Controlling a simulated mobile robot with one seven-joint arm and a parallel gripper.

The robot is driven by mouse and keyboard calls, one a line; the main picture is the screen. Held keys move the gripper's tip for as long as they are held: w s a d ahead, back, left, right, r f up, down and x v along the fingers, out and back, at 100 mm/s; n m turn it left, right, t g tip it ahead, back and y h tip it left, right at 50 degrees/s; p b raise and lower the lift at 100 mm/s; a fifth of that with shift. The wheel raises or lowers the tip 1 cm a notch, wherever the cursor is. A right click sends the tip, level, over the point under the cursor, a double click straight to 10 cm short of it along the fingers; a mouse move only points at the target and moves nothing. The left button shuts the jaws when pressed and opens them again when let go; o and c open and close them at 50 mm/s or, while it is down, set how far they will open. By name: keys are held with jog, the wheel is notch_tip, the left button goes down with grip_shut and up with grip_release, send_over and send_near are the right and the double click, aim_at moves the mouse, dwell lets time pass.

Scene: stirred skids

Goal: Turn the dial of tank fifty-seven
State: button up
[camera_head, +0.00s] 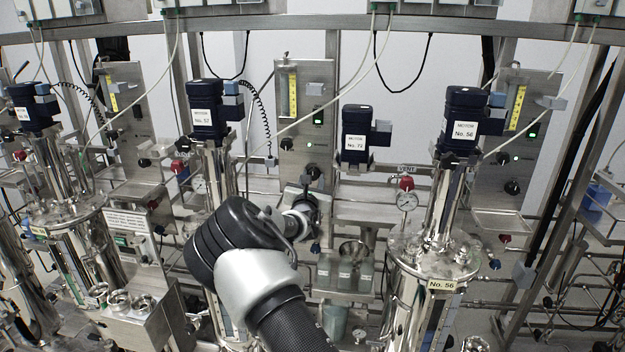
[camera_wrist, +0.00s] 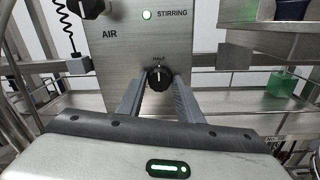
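The dial (camera_wrist: 159,78) is a round black knob with a white pointer mark standing near upright, on a metal panel (camera_wrist: 115,60) marked AIR and STIRRING. In the wrist view, the fingers of my gripper (camera_wrist: 159,88) stand on either side of the dial, with a narrow gap seeming to show at each side. Contact is not clear. In the head view, a black knob (camera_head: 313,172) shows on the middle panel (camera_head: 305,90), just above my gripper (camera_head: 304,190). Motor No. 57 (camera_head: 208,118) stands left of that panel. My arm hides part of the tank below it.
Motor No. 72 (camera_head: 356,142) and motor No. 56 (camera_head: 461,128) stand to the right, with a pressure gauge (camera_head: 407,200) between. A green light (camera_wrist: 147,15) glows above the dial. A green container (camera_wrist: 286,88) is on the right shelf.

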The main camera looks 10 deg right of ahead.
jog(key=c, duration=0.6)
jog(key=shift+f+b, duration=0.1)
jog(key=shift+b, duration=0.2)
